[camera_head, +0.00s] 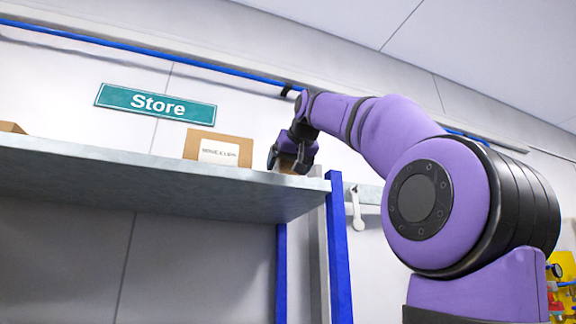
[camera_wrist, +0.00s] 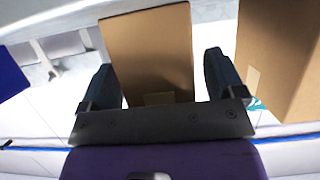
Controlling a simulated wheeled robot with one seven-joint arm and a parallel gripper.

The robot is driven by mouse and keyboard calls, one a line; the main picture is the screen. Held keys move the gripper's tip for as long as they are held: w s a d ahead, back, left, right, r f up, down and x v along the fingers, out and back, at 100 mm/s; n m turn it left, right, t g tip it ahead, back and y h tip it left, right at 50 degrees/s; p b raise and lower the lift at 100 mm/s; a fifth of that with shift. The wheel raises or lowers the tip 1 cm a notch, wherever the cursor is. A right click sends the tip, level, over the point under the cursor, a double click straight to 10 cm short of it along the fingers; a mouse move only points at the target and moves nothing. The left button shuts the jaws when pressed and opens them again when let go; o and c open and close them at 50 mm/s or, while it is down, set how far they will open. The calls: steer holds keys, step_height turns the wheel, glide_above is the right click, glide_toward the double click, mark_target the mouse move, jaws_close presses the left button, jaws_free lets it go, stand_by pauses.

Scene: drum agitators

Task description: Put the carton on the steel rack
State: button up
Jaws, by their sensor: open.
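A brown carton (camera_wrist: 150,50) stands between the two fingers of my gripper (camera_wrist: 163,82) in the wrist view. The fingers are open, with a gap on each side of the carton. In the head view my gripper (camera_head: 291,158) is at the right end of the steel rack's grey shelf (camera_head: 190,187). Only a small brown part of the carton (camera_head: 287,163) shows there between the fingers. It appears to be at the shelf top, but its underside is hidden.
A labelled carton (camera_head: 218,149) stands on the shelf left of my gripper. Another carton's corner (camera_head: 12,127) shows at far left. A carton (camera_wrist: 280,60) is close by at right in the wrist view. A blue post (camera_head: 339,250) is at the shelf's right end.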

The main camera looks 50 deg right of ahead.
steer(key=v, duration=1)
steer(key=shift+s+a, duration=0.2)
steer(key=shift+s, duration=0.15)
steer(key=shift+r, duration=0.1)
